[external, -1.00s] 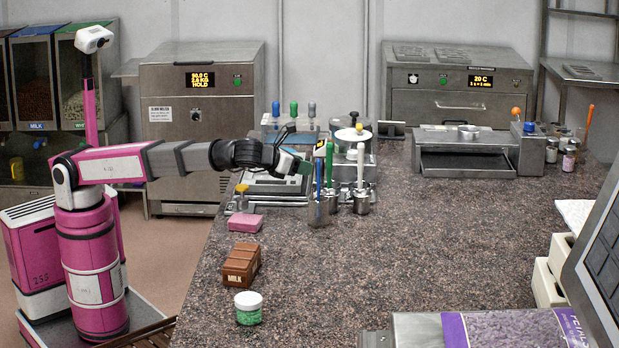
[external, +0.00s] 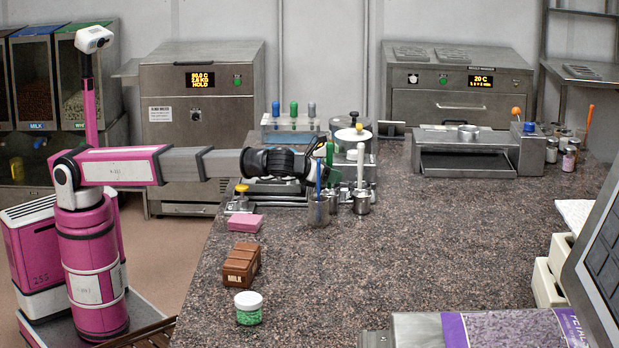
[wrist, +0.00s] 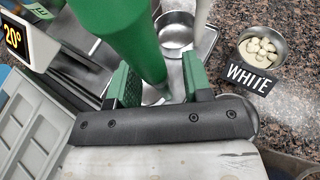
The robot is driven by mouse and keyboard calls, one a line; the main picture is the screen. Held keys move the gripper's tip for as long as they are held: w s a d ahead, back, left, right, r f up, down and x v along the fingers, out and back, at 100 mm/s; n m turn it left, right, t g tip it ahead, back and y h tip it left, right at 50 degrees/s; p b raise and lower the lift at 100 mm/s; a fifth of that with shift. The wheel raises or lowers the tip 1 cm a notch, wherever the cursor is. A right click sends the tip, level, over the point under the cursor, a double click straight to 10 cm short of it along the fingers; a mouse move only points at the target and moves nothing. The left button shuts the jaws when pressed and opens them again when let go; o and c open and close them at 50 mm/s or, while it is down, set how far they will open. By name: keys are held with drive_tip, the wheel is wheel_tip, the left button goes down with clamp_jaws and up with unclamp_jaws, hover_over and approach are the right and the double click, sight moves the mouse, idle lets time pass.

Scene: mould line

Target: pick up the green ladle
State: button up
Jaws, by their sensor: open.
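The green ladle (external: 330,153) stands upright among the ladles near the back of the counter. Its thick green handle (wrist: 118,28) fills the upper middle of the wrist view, and its lower end runs down between my two fingers. My gripper (wrist: 160,82) is open, with one green-padded finger on each side of the handle; I cannot tell whether either pad touches it. In the external view my gripper (external: 320,172) is level with the ladles and partly hidden by the blue-handled one.
A blue-handled ladle (external: 318,178) and a white-handled ladle (external: 360,167) stand close by in metal pots. A bowl of white pieces (wrist: 262,48) is at the right of the wrist view, a grey mould (wrist: 32,125) at left. The counter's front middle is clear.

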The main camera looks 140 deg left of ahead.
clamp_jaws()
